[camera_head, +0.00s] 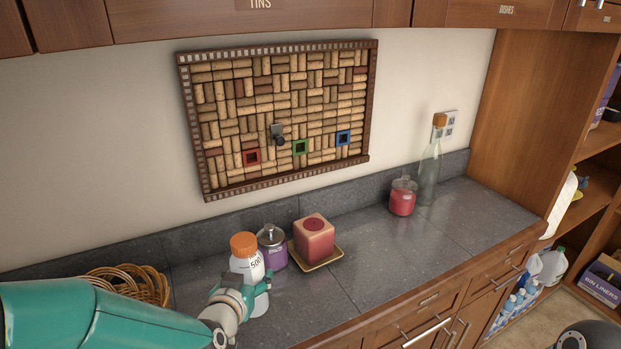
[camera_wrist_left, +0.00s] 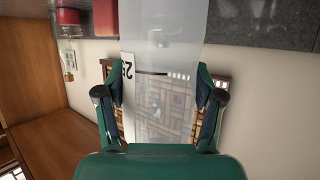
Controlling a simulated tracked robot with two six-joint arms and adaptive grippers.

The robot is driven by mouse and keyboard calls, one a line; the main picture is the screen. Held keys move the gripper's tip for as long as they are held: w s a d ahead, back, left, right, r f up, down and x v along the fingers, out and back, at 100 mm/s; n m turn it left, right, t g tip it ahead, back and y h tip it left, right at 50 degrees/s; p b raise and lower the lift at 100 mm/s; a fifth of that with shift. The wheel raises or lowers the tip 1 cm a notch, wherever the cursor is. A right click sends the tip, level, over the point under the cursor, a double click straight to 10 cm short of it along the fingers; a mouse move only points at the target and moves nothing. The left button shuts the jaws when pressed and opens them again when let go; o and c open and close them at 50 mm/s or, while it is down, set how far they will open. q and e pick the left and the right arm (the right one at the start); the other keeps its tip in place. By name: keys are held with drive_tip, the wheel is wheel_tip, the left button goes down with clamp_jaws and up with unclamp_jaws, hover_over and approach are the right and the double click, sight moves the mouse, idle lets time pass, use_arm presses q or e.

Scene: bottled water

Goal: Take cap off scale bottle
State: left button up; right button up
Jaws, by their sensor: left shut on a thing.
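The scale bottle (camera_head: 247,264) stands upright at the left part of the counter, with a pale body and dark printed marks. Its orange cap (camera_head: 243,244) is on top. My left gripper (camera_head: 243,293) is shut around the lower body of the bottle, below the cap. In the left wrist view the translucent bottle (camera_wrist_left: 160,55) fills the space between the two fingers of my gripper (camera_wrist_left: 160,92); its cap does not show there. My right gripper is not in view.
A purple jar (camera_head: 272,250) and a red candle (camera_head: 314,240) on a gold tray (camera_head: 329,261) stand just right of the bottle. A wicker basket (camera_head: 135,282) is at left. A red jar (camera_head: 402,197) and a glass bottle with an orange top (camera_head: 429,170) stand farther right. Counter between is clear.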

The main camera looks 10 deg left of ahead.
use_arm(q)
drive_tip(key=shift+d+f, duration=0.1)
drive_tip(key=shift+d, duration=0.1)
drive_tip(key=s+d, duration=0.1)
drive_tip(key=d, duration=0.8)
drive_tip(key=s+d, duration=0.2)
drive_tip(key=d, duration=0.7)
drive_tip(key=shift+s+d, duration=0.15)
drive_tip(key=shift+s, duration=0.1)
drive_tip(key=shift+d, duration=0.3)
clamp_jaws()
drive_tip(key=w+a+r, duration=0.1)
drive_tip(key=a+r, duration=0.3)
drive_tip(key=a, duration=0.1)
drive_tip(key=w+a+r+b, duration=0.1)
drive_tip(key=w+a+r, duration=0.1)
drive_tip(key=a+r, duration=0.2)
drive_tip(key=w+a+r+b, duration=0.1)
drive_tip(key=a+r, duration=0.3)
drive_tip(key=a, duration=0.3)
drive_tip(key=shift+w+a+r, duration=0.3)
drive_tip(key=shift+w+r, duration=0.05)
drive_tip(key=shift+w, duration=0.05)
wheel_tip(320, 180, down, 14)
drive_tip(key=b, duration=0.7)
drive_tip(key=shift+r, duration=0.2)
drive_tip(key=shift+w+f+b, duration=0.1)
drive_tip(key=shift+f+b, duration=0.55)
drive_tip(key=shift+f, duration=1.9)
